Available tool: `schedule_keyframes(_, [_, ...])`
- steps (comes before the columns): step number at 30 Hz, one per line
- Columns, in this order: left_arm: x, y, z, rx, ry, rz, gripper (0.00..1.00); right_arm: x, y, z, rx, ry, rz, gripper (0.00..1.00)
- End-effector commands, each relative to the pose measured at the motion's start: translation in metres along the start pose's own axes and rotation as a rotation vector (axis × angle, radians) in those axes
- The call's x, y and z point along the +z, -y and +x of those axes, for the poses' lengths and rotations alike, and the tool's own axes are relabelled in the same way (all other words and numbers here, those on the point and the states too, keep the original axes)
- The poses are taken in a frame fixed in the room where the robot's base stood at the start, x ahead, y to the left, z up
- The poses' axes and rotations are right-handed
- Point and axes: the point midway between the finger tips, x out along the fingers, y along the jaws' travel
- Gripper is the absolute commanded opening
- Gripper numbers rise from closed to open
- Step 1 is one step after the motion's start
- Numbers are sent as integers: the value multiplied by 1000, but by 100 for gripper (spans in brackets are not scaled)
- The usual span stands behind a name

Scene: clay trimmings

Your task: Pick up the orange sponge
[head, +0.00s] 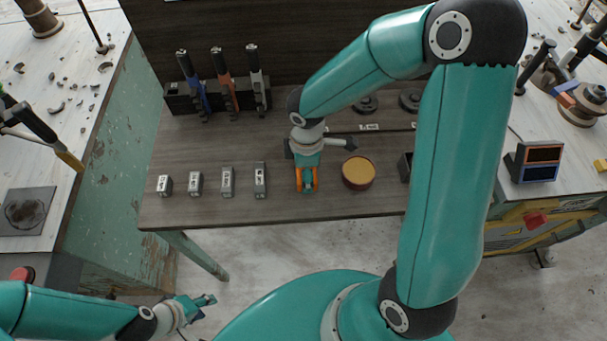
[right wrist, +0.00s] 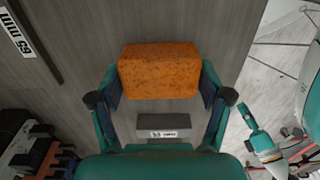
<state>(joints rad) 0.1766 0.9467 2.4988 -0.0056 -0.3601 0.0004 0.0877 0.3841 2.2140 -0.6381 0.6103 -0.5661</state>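The orange sponge (right wrist: 160,72) lies between the two fingers of my right gripper (right wrist: 162,82) in the right wrist view, with a pad against each side. In the head view the sponge (head: 299,180) shows as orange strips on both sides of a teal finger of my right gripper (head: 306,178), near the table's front edge. I cannot tell whether the sponge is clear of the table. My left gripper (head: 205,307) is open and empty, low over the floor at the lower left of the head view.
A round tan-topped container (head: 358,172) stands just right of the right gripper. Grey labelled blocks stand in a row to its left, the nearest a tall block (head: 260,180). The table front (head: 290,212) is bare.

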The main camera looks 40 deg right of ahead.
Motion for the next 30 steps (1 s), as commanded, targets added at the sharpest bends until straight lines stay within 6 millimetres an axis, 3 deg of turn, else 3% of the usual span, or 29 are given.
schedule_keyframes(1, [0,0,0,0,0,0,40,0,0,0,0,0,0,58])
schedule_keyframes(3, [0,0,0,0,0,0,40,0,0,0,0,0,0,48])
schedule_keyframes(17, [0,-1,-2,0,0,0,40,0,-1,-10,4,-1,0,48])
schedule_keyframes(23, [0,-2,-5,0,0,0,40,-1,-1,-37,6,-3,0,48])
schedule_keyframes(30, [0,-4,-10,0,0,0,40,-1,-2,-98,8,-5,-1,48])
